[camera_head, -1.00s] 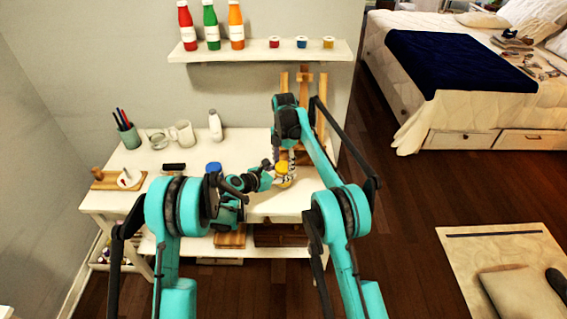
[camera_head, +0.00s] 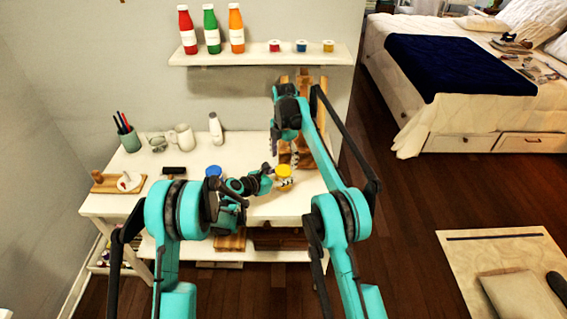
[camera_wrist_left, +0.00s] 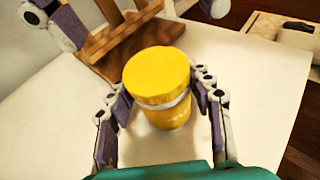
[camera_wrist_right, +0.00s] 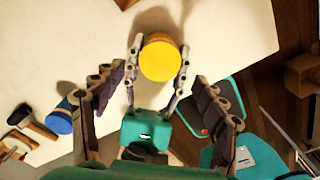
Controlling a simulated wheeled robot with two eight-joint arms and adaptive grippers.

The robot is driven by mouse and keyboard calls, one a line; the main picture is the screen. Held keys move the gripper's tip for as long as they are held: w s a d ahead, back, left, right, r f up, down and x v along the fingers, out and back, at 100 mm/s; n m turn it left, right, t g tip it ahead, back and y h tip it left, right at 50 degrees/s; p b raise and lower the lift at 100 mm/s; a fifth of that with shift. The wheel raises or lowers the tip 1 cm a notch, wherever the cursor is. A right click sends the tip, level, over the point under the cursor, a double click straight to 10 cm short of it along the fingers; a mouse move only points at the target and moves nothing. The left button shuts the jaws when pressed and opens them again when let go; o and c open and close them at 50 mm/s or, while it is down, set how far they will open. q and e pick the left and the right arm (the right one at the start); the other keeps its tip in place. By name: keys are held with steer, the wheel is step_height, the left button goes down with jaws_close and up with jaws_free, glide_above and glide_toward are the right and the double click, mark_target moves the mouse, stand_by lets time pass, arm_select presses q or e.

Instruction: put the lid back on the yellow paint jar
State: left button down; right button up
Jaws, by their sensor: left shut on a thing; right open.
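The yellow paint jar (camera_wrist_left: 166,115) stands upright on the white table, between the fingers of my left gripper (camera_wrist_left: 160,110), which is shut on its body. The yellow lid (camera_wrist_left: 157,75) sits on top of the jar, with a pale ring showing under its edge. I cannot tell how tight it is. The lid also shows from above in the right wrist view (camera_wrist_right: 160,61), and the jar in the head view (camera_head: 284,172). My right gripper (camera_wrist_right: 165,95) is open and empty above the jar, its fingers apart from the lid.
A blue-lidded jar (camera_head: 213,171) stands left of my left gripper. A wooden easel (camera_head: 318,150) stands close behind the yellow jar. A mug (camera_head: 182,137), white bottle (camera_head: 215,128) and pen cup (camera_head: 129,139) are farther back left. The table's right edge is near.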

steer(key=o, duration=0.5)
steer(key=shift+o, duration=0.2)
arm_select(q)
steer(key=c, duration=0.6)
jaws_free()
steer(key=v, duration=1.2)
